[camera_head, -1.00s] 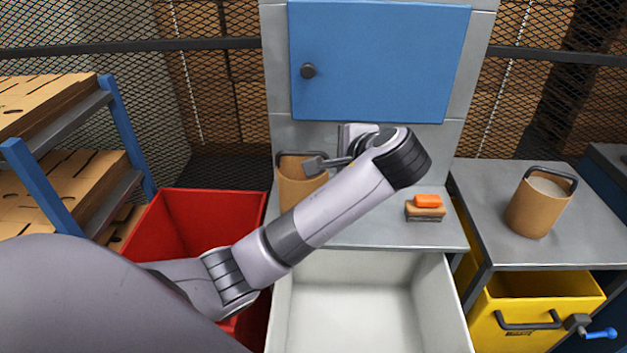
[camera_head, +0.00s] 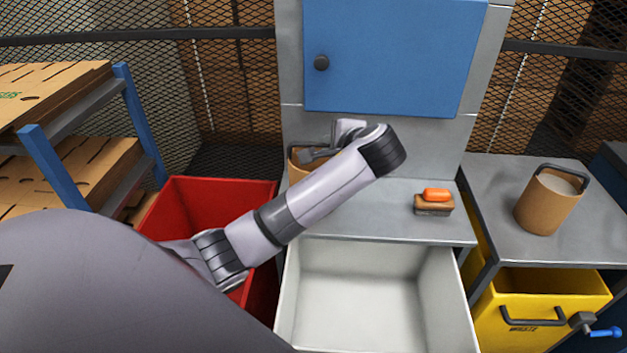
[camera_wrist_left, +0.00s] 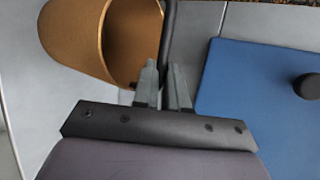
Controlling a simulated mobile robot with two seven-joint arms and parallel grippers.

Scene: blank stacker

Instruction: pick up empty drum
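The empty drum (camera_head: 300,169) is a tan cylinder with a dark handle, at the left of the grey counter under the blue door. My left forearm partly hides it in the head view. The left wrist view looks into the open drum (camera_wrist_left: 70,38), and its inside looks bare. My left gripper (camera_head: 312,156) is at the drum's handle. In the left wrist view the two close-set fingers (camera_wrist_left: 163,80) have the black handle between them and look shut on it. My right gripper is not in view.
Another drum (camera_head: 546,205) with pale contents stands on the right counter. A brush with an orange top (camera_head: 436,196) lies on the middle counter. A white bin (camera_head: 463,300), a red bin (camera_head: 220,184) and a yellow bin (camera_head: 560,282) stand below. A shelf with cardboard (camera_head: 75,180) is at left.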

